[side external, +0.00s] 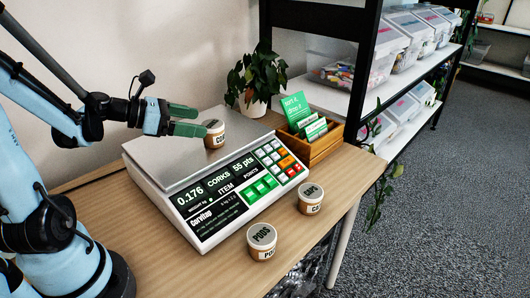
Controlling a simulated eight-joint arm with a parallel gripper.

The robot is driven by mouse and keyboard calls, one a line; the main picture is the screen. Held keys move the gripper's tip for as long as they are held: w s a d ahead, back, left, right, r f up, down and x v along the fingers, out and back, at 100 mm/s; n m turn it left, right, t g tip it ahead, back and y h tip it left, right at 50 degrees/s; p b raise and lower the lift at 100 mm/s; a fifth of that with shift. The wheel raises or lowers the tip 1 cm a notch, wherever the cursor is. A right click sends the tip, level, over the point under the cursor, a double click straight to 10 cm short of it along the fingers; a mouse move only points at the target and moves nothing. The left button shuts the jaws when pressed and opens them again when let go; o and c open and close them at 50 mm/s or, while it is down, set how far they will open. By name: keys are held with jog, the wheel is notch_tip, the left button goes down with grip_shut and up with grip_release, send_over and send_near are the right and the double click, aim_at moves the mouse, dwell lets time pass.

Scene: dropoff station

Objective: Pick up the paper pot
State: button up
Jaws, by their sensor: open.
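Three small pots with tan sides and grey lettered lids are in view; I cannot tell which one the task calls the paper pot. One pot (214,139) stands upright on the metal pan of the scale (165,150). My gripper (201,120) has green fingers and is open, with nothing seen between them. Its fingertips are close to the left side of that pot; whether they touch it is unclear. A pot lettered PODS (262,241) and another pot (310,199) stand upright on the wooden table (215,272), in front of and right of the scale.
The scale's panel reads 0.176, CORKS, 55 pts, with coloured keys at right. A wooden box (325,146) with green cards stands right of the pan. A potted plant (254,104) stands behind. A dark shelf (362,75) holds clear bins. The table's right edge lies close to both table pots.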

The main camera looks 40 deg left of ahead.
aim_at(212, 124)
jog(key=shift+f+x, duration=0.1)
jog(key=shift+x, duration=1.35)
jog(key=shift+f+x, duration=0.15)
jog(key=shift+x, duration=1.25)
jog(key=shift+s, duration=0.1)
jog(key=shift+c, duration=0.3)
